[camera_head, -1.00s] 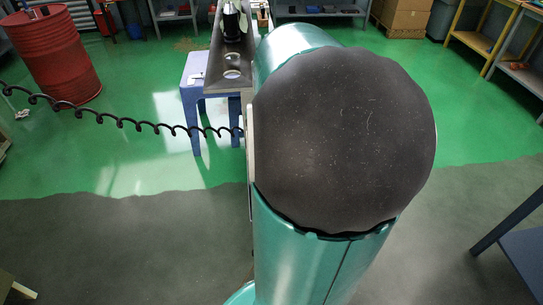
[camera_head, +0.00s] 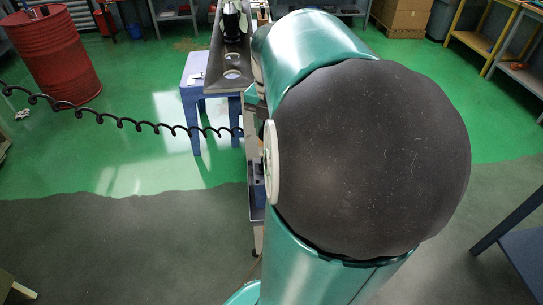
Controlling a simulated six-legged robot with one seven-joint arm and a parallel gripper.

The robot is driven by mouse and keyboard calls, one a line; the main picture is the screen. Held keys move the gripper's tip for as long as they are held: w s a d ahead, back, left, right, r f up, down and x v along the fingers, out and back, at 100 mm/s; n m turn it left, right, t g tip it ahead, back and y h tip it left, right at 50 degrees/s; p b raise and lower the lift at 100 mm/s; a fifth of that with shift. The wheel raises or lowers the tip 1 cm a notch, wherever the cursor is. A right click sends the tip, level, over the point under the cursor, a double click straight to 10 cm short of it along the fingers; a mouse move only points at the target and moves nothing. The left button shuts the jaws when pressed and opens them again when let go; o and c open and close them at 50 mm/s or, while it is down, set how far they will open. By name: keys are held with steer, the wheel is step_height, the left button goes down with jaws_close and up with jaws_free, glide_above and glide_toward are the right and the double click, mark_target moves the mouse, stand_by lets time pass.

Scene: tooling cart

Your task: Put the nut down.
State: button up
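No nut can be made out in the head view. My teal arm with its large dark round joint fills the middle and right of the picture and hides much of what lies behind it. My gripper does not show. A narrow strip of the grey tooling cart (camera_head: 217,73) is visible just left of my arm. Its top has two round light-rimmed shapes, and a dark cylindrical object with a pale part (camera_head: 232,22) stands at its far end. Part of the cart's lower level (camera_head: 257,222) shows below, with a small blue item on it.
A blue stool (camera_head: 190,101) stands left of the cart. A black coiled cable (camera_head: 120,122) crosses from the left edge to the cart. A red drum (camera_head: 58,62) stands far left, cardboard boxes (camera_head: 404,16) at the back. A dark table (camera_head: 525,250) is at right. The left floor is open.

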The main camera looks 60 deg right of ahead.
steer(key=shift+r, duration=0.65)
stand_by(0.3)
